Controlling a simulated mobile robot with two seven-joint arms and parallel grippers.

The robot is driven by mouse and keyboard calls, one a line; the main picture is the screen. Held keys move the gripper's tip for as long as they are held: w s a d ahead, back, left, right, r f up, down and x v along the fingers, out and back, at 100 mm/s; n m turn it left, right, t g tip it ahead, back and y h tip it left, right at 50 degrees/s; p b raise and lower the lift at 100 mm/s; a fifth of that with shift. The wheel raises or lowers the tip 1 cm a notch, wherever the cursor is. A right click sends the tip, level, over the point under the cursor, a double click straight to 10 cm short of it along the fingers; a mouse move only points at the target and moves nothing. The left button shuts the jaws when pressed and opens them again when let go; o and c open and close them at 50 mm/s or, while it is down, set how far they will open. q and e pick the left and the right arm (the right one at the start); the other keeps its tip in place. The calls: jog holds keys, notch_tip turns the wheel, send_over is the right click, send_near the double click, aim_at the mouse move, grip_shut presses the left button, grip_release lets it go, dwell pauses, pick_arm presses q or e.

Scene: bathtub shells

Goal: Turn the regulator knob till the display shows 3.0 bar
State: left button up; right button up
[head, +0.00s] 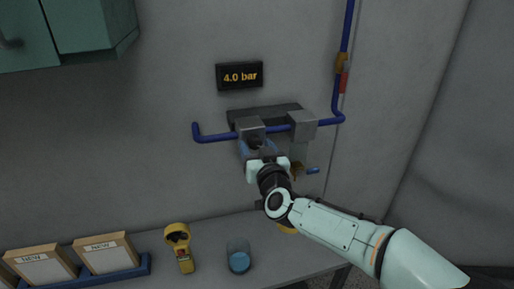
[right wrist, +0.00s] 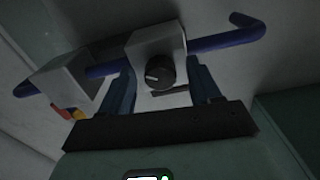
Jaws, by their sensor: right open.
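The display (head: 240,76) on the wall reads 4.0 bar in orange digits. Below it the regulator, a grey block (head: 250,124), sits on the blue pipe. Its dark round knob (right wrist: 160,73) faces me in the right wrist view, with a white mark pointing left. My right gripper (right wrist: 163,88) is open, with one blue finger on each side of the knob and a visible gap on both sides. In the head view the right gripper (head: 257,147) is at the regulator and partly hides the knob. My left gripper is not in view.
A second grey block (head: 302,125) sits on the pipe to the right. The blue pipe (head: 345,60) rises at the right. A green cabinet (head: 90,25) hangs upper left.

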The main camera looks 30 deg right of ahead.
jog(key=c, duration=1)
jog(key=shift+r+n+p, duration=0.1)
jog(key=shift+n+p, duration=0.9)
jog(key=shift+n, duration=0.6)
jog(key=shift+c, duration=0.2)
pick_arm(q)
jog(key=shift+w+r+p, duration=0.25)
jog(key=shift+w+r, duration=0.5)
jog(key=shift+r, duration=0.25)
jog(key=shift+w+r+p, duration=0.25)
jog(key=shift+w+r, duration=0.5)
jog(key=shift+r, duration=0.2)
pick_arm(e)
jog(key=shift+n, duration=1.3)
jog(key=o, duration=1)
jog(key=shift+o, duration=0.2)
jog(key=shift+s, duration=0.2)
